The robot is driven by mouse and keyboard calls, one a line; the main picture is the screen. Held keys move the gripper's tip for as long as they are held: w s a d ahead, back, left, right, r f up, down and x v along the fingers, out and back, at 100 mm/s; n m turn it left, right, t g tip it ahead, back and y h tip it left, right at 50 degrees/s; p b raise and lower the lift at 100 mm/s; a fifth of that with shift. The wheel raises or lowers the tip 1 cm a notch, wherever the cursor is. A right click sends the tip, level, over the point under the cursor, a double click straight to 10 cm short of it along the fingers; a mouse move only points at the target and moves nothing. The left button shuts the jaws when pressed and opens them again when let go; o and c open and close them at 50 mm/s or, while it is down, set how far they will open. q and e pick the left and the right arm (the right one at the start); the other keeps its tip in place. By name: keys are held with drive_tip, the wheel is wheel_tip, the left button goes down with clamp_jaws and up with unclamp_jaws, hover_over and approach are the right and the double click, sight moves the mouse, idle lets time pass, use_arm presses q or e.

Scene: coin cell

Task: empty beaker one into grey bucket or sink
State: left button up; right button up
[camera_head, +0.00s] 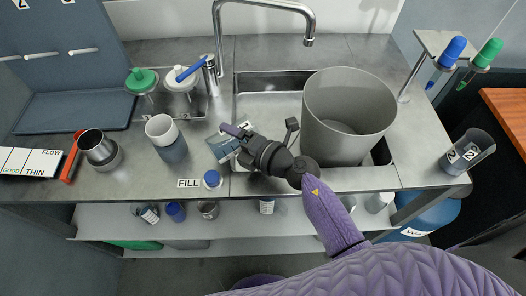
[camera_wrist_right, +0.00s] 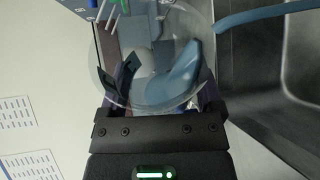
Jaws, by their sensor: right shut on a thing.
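Beaker one (camera_head: 219,148), a clear vessel with a dark "1" label and a bluish tint, is at the left edge of the sink (camera_head: 255,82). My right gripper (camera_head: 239,141) is shut on it; my fingers hide part of it. In the right wrist view, the clear round beaker (camera_wrist_right: 152,95) sits between my fingers (camera_wrist_right: 155,84). Whether liquid is in it is hard to tell. The large grey bucket (camera_head: 345,105) stands open in the right part of the sink, to the right of my right gripper. My left gripper is not in view.
The tap (camera_head: 217,35) arches over the sink. Beaker two (camera_head: 467,153) stands right, near a rack (camera_head: 440,42).

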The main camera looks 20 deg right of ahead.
drive_tip(key=shift+d+r+m+y, duration=0.2)
drive_tip(key=shift+r+m+y, duration=0.3)
drive_tip(key=shift+m, duration=0.2)
idle(0.8)
drive_tip(key=shift+f, duration=0.2)
